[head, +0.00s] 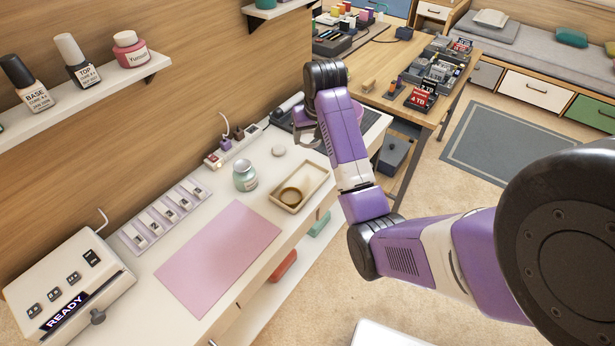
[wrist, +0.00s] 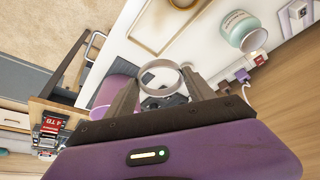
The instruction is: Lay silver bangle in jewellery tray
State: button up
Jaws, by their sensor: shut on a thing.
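The silver bangle (wrist: 160,76) is a thin pale ring between my two fingertips in the wrist view. My gripper (wrist: 160,84) is shut on it. In the head view my gripper (head: 305,128) is above the far part of the white worktop, and the bangle shows faintly there. The jewellery tray (head: 313,180) is a shallow beige rectangle on the worktop, nearer than the gripper. A brown-gold ring (head: 291,197) lies in the tray. The bangle is apart from the tray.
A teal jar (head: 245,177) stands left of the tray. A pink mat (head: 218,258) lies nearer. A shelf with bottles (head: 85,82) hangs on the wooden wall.

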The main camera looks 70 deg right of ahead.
aim_at(309, 176)
notch_tip(309, 176, down, 16)
jog(key=shift+r, duration=0.2)
jog(key=shift+f, duration=0.1)
dwell(0.3)
jog(key=o, duration=1.2)
